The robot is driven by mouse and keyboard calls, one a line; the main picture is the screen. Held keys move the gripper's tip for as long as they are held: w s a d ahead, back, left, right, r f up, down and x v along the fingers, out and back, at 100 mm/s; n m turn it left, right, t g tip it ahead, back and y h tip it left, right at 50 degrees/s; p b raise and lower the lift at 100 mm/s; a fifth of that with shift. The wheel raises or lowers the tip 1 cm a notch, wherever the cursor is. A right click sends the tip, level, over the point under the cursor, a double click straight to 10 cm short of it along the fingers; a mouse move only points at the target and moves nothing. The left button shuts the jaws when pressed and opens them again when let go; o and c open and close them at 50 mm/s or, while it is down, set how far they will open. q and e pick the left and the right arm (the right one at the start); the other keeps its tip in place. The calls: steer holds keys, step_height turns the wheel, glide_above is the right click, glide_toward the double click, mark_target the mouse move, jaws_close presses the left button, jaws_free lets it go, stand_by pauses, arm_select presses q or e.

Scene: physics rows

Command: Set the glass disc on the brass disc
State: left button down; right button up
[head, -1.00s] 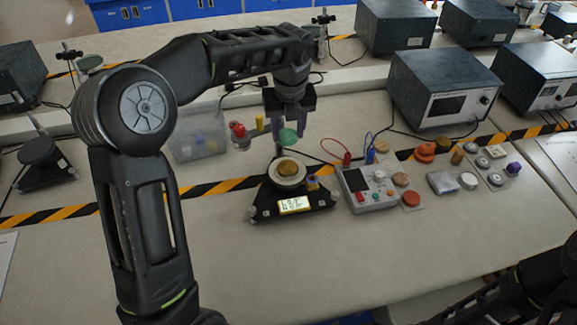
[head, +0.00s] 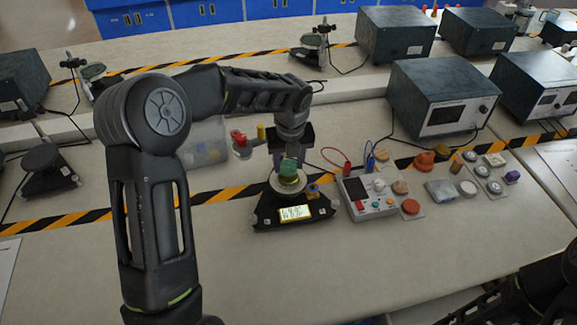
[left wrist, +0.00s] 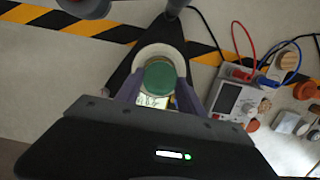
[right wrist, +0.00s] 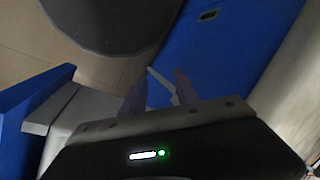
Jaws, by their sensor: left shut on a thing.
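The green glass disc (head: 288,166) is between the fingers of my left gripper (head: 289,160), which is shut on it. It is right over the brass disc (head: 287,179), which lies on the round pale plate (head: 274,187) of a black three-cornered stand. I cannot tell whether the two discs touch. My right gripper (right wrist: 160,90) is open and empty, away from the bench top.
A control box (head: 368,194) with red and blue leads stands just right of the stand. Several small discs and blocks lie farther right. A clear bin (head: 205,145) and a red and yellow piece (head: 240,140) are behind left. The bench front is clear.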

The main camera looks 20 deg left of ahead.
arm_select(q)
step_height(320, 180, down, 2)
steer(key=shift+f, duration=0.15)
steer(key=c, duration=0.7)
jaws_free()
